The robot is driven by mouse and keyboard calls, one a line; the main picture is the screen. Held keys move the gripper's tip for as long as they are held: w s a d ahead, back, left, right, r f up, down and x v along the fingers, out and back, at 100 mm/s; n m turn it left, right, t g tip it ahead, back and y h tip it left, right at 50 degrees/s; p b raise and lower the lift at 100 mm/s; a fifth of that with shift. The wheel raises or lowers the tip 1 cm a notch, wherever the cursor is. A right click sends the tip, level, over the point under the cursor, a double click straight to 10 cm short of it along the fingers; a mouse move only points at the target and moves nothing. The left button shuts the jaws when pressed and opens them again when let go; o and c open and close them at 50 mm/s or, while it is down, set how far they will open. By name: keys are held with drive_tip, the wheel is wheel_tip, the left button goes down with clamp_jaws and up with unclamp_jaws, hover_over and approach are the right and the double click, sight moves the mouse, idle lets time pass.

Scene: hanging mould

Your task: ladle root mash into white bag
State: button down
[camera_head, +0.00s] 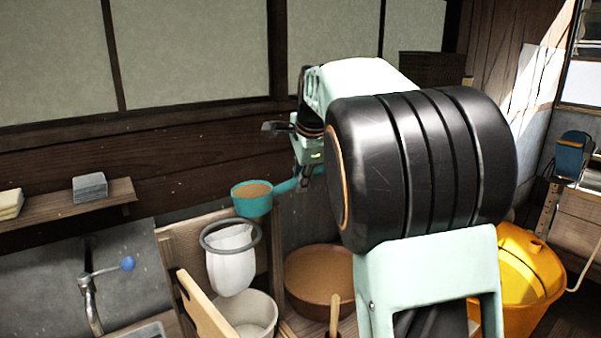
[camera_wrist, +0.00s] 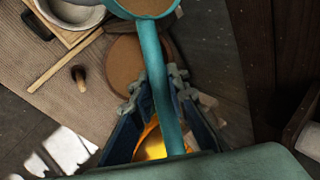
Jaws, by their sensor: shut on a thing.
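My gripper (camera_head: 308,174) is shut on the handle of a teal ladle (camera_head: 266,188). The ladle's cup is filled with brown root mash (camera_head: 253,191) and looks about level. In the head view the cup appears just above and slightly right of the grey ring (camera_head: 203,238) that holds the white bag (camera_head: 232,272) open. The bag hangs down, and its inside is mostly hidden. In the wrist view my gripper (camera_wrist: 158,92) grips the teal handle (camera_wrist: 158,65).
A brown bowl of mash (camera_head: 293,302) stands right of the bag. A pale pot (camera_head: 266,318) stands under the bag. A wooden board (camera_head: 205,308) leans at the left. A yellow bucket (camera_head: 540,302) is at the right, partly behind my arm. A wooden shelf (camera_head: 60,219) runs along the left wall.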

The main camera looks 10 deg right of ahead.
drive_tip(key=s+a+r+n+t+h+b, duration=0.25)
drive_tip(key=a+r+t+h+b, duration=0.2)
drive_tip(key=r+b, duration=0.35)
drive_tip(key=s+a+f+n+t+h+b, duration=0.2)
drive_tip(key=a+b, duration=0.7)
drive_tip(key=b, duration=2.4)
drive_tip(key=s+n+t+h, duration=0.2)
drive_tip(key=s+t+h, duration=0.2)
drive_tip(key=t, duration=0.1)
drive_tip(key=shift+a+f+b, duration=0.15)
drive_tip(key=shift+a+b, duration=0.1)
drive_tip(key=shift+b, duration=0.15)
drive_tip(key=shift+s+t, duration=0.1)
drive_tip(key=shift+t, duration=0.15)
